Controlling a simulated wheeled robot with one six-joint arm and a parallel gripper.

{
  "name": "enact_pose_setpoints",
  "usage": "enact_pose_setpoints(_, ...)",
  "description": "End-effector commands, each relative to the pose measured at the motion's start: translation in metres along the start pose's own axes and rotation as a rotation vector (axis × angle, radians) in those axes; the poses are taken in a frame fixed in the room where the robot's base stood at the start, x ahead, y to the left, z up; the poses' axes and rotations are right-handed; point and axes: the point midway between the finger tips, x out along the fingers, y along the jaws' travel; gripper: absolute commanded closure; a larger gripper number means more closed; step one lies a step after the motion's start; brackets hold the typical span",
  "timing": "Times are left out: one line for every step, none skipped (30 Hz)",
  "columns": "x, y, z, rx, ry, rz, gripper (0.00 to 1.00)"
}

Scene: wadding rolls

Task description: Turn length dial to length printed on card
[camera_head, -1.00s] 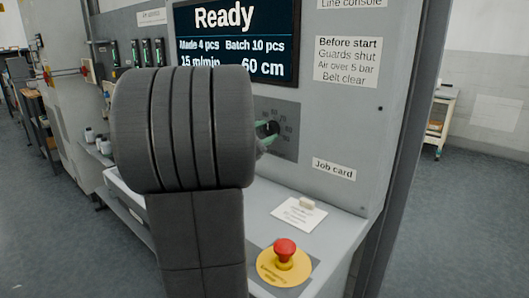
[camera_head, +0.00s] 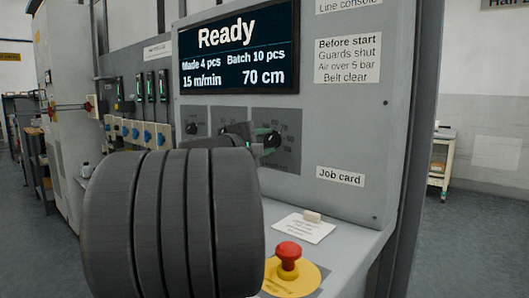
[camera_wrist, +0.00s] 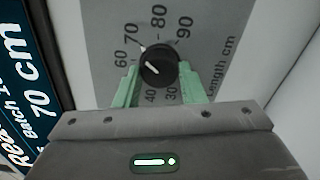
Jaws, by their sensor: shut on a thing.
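The length dial (camera_wrist: 159,66) is a round black knob on a grey scale plate marked in tens from 30 to 90, "Length cm". My gripper (camera_wrist: 158,72) is shut on it, a green finger on each side. A white line shows on the knob's face; a small white mark lies near 70. In the head view the dial (camera_head: 272,139) is partly hidden by my gripper (camera_head: 259,139). The display (camera_head: 240,50) reads Ready, 15 m/min, 70 cm. The job card (camera_head: 304,227) lies on the ledge below; its print is too small to read.
A red emergency stop (camera_head: 288,256) on a yellow base stands on the ledge, in front of the card. Another black knob (camera_head: 192,128) sits left of the dial. Blue-fronted switches (camera_head: 148,135) are farther left. My arm covers much of the lower left.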

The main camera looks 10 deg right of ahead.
Motion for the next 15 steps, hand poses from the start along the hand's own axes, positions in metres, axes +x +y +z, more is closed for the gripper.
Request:
enact_pose_setpoints(0.0, -0.0024, -0.0005, 0.011, 0.0, -0.001, 0.86)
enact_pose_setpoints(0.0, -0.0021, -0.0004, 0.016, 0.0, -0.001, 0.86)
enact_pose_setpoints(0.0001, -0.0017, -0.0003, 0.021, 0.0, -0.001, 0.86)
enact_pose_setpoints(0.0001, -0.0014, -0.0002, 0.024, 0.0, -0.001, 0.86)
enact_pose_setpoints(0.0001, -0.0011, -0.0002, 0.027, 0.0, -0.001, 0.86)
enact_pose_setpoints(0.0001, -0.0009, -0.0001, 0.029, -0.001, -0.001, 0.86)
enact_pose_setpoints(0.0001, -0.0008, -0.0001, 0.03, -0.001, -0.001, 0.86)
enact_pose_setpoints(0.0001, -0.0006, 0.0, 0.031, -0.001, -0.001, 0.86)
enact_pose_setpoints(0.0001, -0.0005, 0.0, 0.031, -0.001, -0.001, 0.86)
enact_pose_setpoints(0.0002, -0.0004, 0.0, 0.032, -0.001, -0.001, 0.86)
enact_pose_setpoints(0.0001, -0.0004, 0.0001, 0.032, -0.001, -0.001, 0.86)
enact_pose_setpoints(0.0002, -0.0003, 0.0001, 0.031, -0.001, -0.001, 0.86)
enact_pose_setpoints(0.0002, -0.0003, 0.0001, 0.031, -0.001, -0.001, 0.86)
enact_pose_setpoints(0.0002, -0.0004, 0.0001, 0.031, -0.001, -0.001, 0.86)
enact_pose_setpoints(0.0002, -0.0003, 0.0001, 0.031, -0.001, -0.001, 0.86)
